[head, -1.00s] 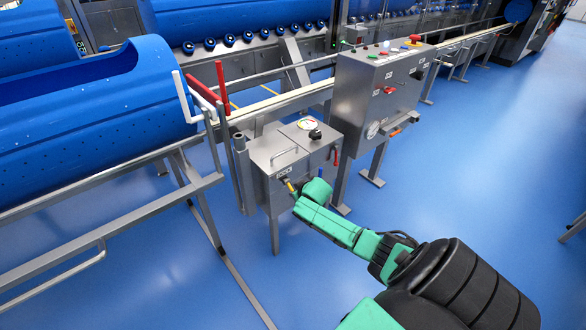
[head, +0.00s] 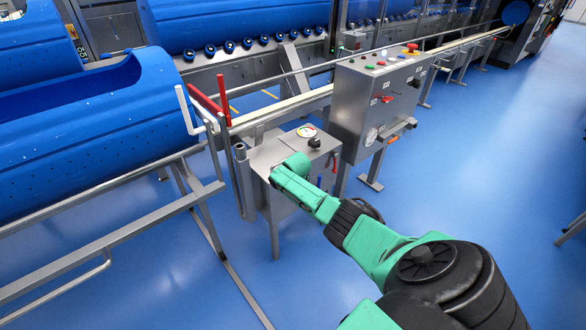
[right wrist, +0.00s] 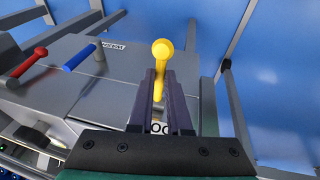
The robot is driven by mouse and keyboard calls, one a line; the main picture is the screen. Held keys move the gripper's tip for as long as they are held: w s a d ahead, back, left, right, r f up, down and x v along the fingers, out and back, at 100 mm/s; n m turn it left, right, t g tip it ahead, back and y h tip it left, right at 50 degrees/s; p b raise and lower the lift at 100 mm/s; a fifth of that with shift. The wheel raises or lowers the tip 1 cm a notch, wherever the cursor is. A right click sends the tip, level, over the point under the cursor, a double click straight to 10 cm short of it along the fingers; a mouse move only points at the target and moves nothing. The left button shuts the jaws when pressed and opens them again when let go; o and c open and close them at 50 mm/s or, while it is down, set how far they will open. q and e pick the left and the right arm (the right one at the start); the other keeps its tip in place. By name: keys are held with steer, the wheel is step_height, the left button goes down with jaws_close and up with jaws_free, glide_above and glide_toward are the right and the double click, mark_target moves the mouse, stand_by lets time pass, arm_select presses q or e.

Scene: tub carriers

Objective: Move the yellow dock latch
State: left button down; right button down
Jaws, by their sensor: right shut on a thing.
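The yellow dock latch (right wrist: 161,52) has a round knob and a short stem, and shows in the right wrist view. My right gripper (right wrist: 161,88) is shut on its stem, one dark finger on each side, with the knob past the fingertips. In the head view my green right arm reaches the upper left front of the grey metal box (head: 270,158). There the arm hides the latch and the fingertips. A label behind the fingers is mostly covered. My left gripper is in neither current view.
A red lever (right wrist: 27,66) and a blue lever (right wrist: 80,58) sit on the same box, beside my gripper. A larger control cabinet (head: 352,110) stands to the right. A blue perforated tub (head: 95,130) rests on a metal frame at left.

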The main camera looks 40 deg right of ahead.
steer(key=shift+s+a+f, duration=0.2)
steer(key=shift+f, duration=0.05)
steer(key=c, duration=0.9)
jaws_free()
steer(key=shift+r, duration=0.1)
steer(key=shift+o, duration=0.2)
steer(key=p+v, duration=0.6)
steer(key=v, duration=0.9)
steer(key=shift+p, duration=0.3)
